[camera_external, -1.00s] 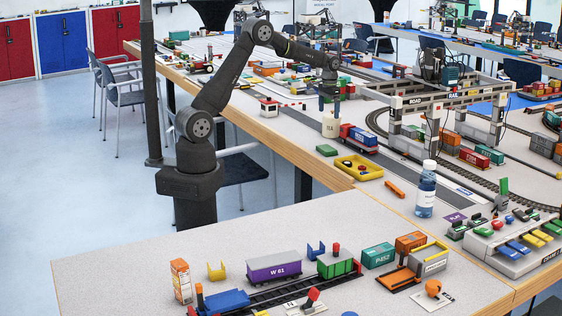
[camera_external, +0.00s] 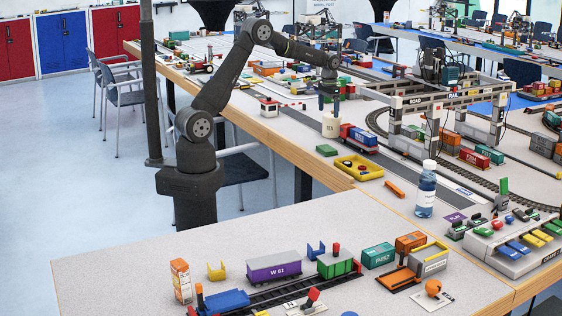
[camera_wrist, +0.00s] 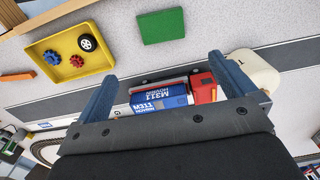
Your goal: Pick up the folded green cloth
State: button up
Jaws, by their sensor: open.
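The folded green cloth (camera_external: 327,150) lies flat on the layout table near its front-left edge. In the wrist view it is a green square (camera_wrist: 162,25) at the top centre, beyond the fingertips and not between them. My gripper (camera_external: 330,106) hangs above the table, higher than the cloth and slightly behind it in the external view. In the wrist view its two blue-grey fingers (camera_wrist: 162,68) are spread apart, with nothing held between them.
A blue-and-red truck (camera_external: 357,138) is to the right. A yellow tray (camera_external: 375,163) with small parts lies in front. Bare table surrounds the cloth.

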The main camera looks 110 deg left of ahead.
jog(key=s+d, duration=0.1)
jog(key=s, duration=0.1)
send_over(323, 149)
jog(key=shift+m, duration=0.4)
notch_tip(323, 149, down, 12)
jog(key=shift+s+r, duration=0.1)
jog(key=shift+r, duration=0.05)
jog(key=shift+a+f, duration=0.15)
jog(key=shift+f, duration=1.35)
jog(key=shift+a+f, duration=0.1)
jog(key=shift+f, duration=1.35)
jog(key=c, duration=0.7)
